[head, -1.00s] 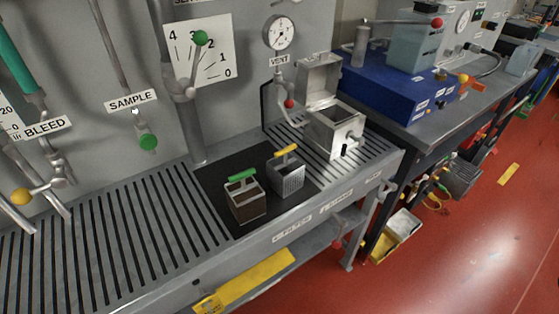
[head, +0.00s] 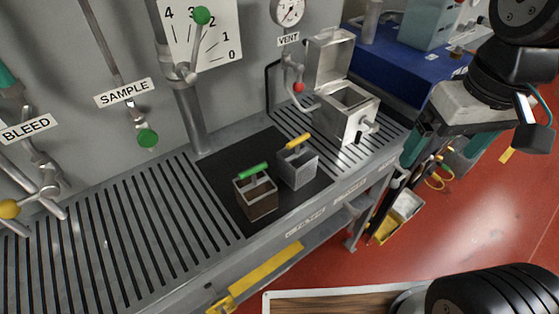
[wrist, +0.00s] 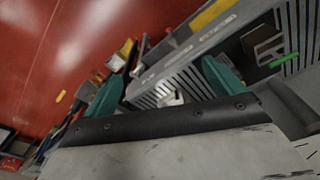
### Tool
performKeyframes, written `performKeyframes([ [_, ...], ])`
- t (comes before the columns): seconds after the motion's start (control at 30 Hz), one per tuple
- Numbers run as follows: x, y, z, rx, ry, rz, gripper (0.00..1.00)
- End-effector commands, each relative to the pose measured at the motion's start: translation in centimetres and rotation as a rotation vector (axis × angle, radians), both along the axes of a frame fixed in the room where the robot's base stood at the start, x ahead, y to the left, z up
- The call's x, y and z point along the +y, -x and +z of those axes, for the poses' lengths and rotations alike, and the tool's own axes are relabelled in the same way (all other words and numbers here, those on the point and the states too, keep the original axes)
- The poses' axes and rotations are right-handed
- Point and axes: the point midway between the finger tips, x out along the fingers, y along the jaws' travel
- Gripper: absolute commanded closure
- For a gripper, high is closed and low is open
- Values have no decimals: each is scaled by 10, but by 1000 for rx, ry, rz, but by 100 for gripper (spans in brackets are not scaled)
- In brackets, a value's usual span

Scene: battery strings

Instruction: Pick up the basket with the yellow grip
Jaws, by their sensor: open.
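The basket with the yellow grip (head: 298,168) is a small grey metal basket, upright on a black mat (head: 219,176) on the slatted bench. Its yellow grip (head: 298,141) stands on top. A brown basket with a green grip (head: 257,198) stands close to its left, and its green grip also shows in the wrist view (wrist: 285,61). My gripper (head: 437,150) is to the right of the baskets, beyond the bench end and well apart from them. In the wrist view its two teal fingers (wrist: 165,75) are spread, with nothing held. I cannot make out the yellow-grip basket there.
A metal box with a raised lid (head: 347,109) stands between the baskets and my gripper. A red-knobbed vent lever (head: 298,87) and a green-knobbed lever (head: 202,16) project from the back panel. The slatted bench at left (head: 110,230) is clear.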

Motion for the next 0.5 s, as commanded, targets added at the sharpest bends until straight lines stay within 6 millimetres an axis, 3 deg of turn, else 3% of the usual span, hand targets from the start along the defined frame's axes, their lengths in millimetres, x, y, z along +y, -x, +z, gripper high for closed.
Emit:
performKeyframes([
  [0.17, 45, -64, -11, 42, 12, 233, 7],
  [0.3, 95, -110, -33, 63, 22, 426, 7],
  [0.5, 162, -149, -72, 87, 35, 642, 7],
])
